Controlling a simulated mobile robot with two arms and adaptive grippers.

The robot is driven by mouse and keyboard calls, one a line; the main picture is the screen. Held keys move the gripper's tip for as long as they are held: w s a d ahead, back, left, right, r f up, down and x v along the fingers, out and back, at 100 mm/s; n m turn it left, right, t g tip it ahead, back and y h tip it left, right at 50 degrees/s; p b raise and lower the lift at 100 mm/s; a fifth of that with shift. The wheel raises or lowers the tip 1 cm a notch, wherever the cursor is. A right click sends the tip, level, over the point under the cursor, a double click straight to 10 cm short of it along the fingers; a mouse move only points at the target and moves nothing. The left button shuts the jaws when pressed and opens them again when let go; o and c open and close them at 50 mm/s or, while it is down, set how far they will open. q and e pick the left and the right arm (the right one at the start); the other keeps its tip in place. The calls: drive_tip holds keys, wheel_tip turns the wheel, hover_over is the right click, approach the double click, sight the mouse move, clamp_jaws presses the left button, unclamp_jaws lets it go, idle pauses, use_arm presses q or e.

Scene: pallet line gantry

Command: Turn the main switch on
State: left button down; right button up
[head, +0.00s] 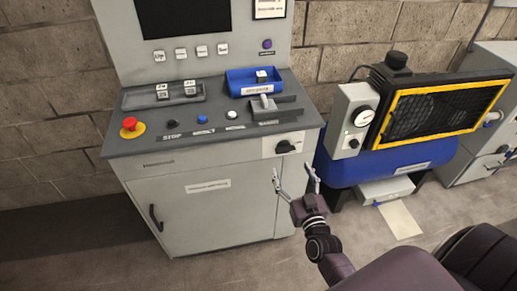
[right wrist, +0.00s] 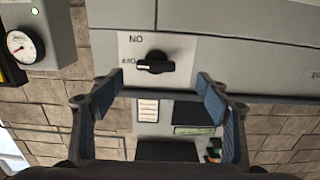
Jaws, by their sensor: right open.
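The main switch (head: 285,147) is a black rotary knob on a pale plate at the right end of the console's front edge. In the right wrist view, which is upside down, the knob (right wrist: 155,65) has its bar lying horizontal, with a light mark at its end beside the OFF label; the ON label stands at the plate's corner. My right gripper (head: 294,171) is open and empty, in front of and a little below the knob. In the wrist view its fingers (right wrist: 160,92) are spread wide, apart from the knob. My left gripper is out of view.
A blue compressor (head: 380,165) with a gauge box (head: 352,122) stands close on the right. Floor in front is open.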

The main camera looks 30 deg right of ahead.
sight(286, 151)
drive_tip(key=w, duration=0.1)
drive_tip(key=w+d, duration=0.1)
drive_tip(key=w+r, duration=0.1)
drive_tip(key=shift+w+d, duration=0.2)
drive_tip(key=shift+d, duration=0.2)
drive_tip(key=x, duration=0.3)
drive_tip(key=shift+w+a+p, duration=0.15)
drive_tip(key=shift+w+p, duration=0.1)
drive_tip(key=shift+p, duration=0.1)
drive_tip(key=shift+w+f, duration=0.1)
drive_tip(key=shift+w, duration=0.3)
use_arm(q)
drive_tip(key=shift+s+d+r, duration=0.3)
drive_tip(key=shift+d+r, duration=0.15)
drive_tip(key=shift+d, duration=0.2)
use_arm(e)
drive_tip(key=c, duration=0.7)
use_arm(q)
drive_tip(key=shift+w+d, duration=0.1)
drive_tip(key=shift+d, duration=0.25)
use_arm(e)
drive_tip(key=c, duration=0.5)
